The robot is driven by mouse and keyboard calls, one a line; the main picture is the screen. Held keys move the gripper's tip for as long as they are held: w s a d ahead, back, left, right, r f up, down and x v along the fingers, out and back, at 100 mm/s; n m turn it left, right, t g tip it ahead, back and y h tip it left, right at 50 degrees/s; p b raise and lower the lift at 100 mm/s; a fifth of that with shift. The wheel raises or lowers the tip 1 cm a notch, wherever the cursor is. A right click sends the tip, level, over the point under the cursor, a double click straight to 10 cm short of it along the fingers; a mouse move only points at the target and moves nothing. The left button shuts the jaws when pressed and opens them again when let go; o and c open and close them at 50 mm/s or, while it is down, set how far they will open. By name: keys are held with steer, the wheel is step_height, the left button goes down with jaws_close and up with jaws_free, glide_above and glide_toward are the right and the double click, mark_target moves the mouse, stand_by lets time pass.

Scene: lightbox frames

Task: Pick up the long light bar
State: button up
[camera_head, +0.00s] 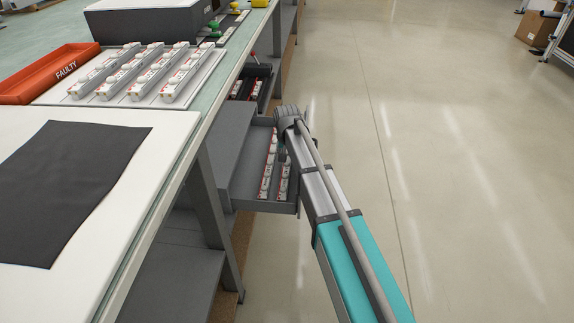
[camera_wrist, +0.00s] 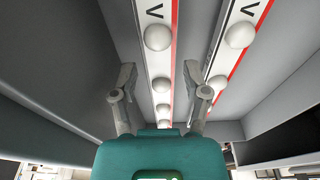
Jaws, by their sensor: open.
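Two long light bars lie side by side in the open grey drawer (camera_head: 247,190). They are white with red edges and a row of round white domes. The left bar (camera_head: 267,166) also shows in the wrist view (camera_wrist: 155,60), between the two fingers in the picture. The right bar (camera_head: 284,183) is to the right of the fingers in the wrist view (camera_wrist: 226,58). My gripper (camera_wrist: 164,84) is open and empty, facing the bars. A gap to the left bar seems to remain, but contact is hard to judge. In the head view my arm hides most of the gripper.
Grey drawer walls (camera_wrist: 75,60) stand close on both sides. On the table are a white board (camera_head: 120,95) with several light bars, a red FAULTY tray (camera_head: 45,75) and a black mat (camera_head: 70,185). Another drawer (camera_head: 262,80) is behind.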

steer(key=shift+w+f+b, duration=0.1)
steer(key=shift+f+b, duration=0.4)
steer(key=shift+f, duration=0.35)
jaws_close()
